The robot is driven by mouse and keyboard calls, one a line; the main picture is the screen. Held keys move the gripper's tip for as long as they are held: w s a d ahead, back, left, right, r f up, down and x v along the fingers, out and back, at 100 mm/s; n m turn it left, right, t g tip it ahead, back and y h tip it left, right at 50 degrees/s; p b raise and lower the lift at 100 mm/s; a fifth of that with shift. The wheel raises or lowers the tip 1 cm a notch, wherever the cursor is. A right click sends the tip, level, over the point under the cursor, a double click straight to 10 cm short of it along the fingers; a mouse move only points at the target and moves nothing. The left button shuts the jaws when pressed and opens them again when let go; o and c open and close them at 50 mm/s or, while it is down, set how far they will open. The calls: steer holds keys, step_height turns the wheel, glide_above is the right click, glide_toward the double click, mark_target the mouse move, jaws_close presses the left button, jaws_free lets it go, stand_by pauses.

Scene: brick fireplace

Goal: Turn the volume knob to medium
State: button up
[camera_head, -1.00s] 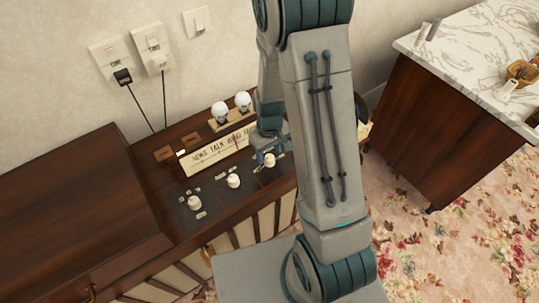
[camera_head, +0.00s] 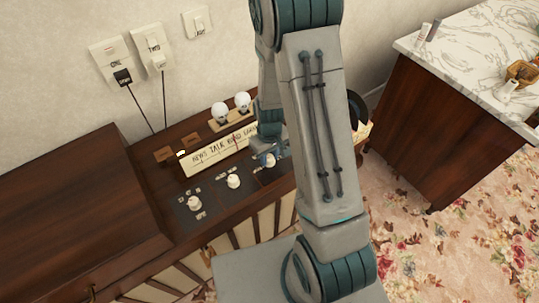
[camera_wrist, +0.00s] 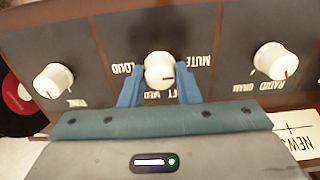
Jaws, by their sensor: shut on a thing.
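The volume knob (camera_wrist: 160,71) is a white round knob with a red mark, in the middle of the wrist view. Labels reading LOUD, MUTE and MED surround it, with another partly covered by a finger. Its red mark points to the right of the picture, below MUTE. My gripper (camera_wrist: 160,88) has its blue fingers on either side of the knob, shut on it. In the head view, my gripper (camera_head: 266,157) is over the right visible knob (camera_head: 270,161) of the wooden radio cabinet, partly hidden by my arm.
In the wrist view, a RADIO GRAM knob (camera_wrist: 274,61) sits to the right and another knob (camera_wrist: 53,81) to the left. A lettered dial strip (camera_head: 218,152) and two bulbs (camera_head: 231,107) stand behind the knobs. A marble-topped cabinet (camera_head: 445,110) is at right.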

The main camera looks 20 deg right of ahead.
steer(key=shift+m, duration=0.3)
steer(key=m, duration=0.4)
steer(key=shift+m+b, duration=0.3)
steer(key=shift+b, duration=0.05)
steer(key=m+p, duration=0.1)
steer(key=m, duration=0.5)
steer(key=shift+r+m, duration=0.1)
steer(key=shift+m, duration=0.2)
steer(key=m+p, duration=0.2)
steer(key=m, duration=0.4)
steer(key=m+p, duration=0.2)
steer(key=m, duration=0.3)
steer(key=shift+m, duration=0.4)
steer(key=o, duration=1)
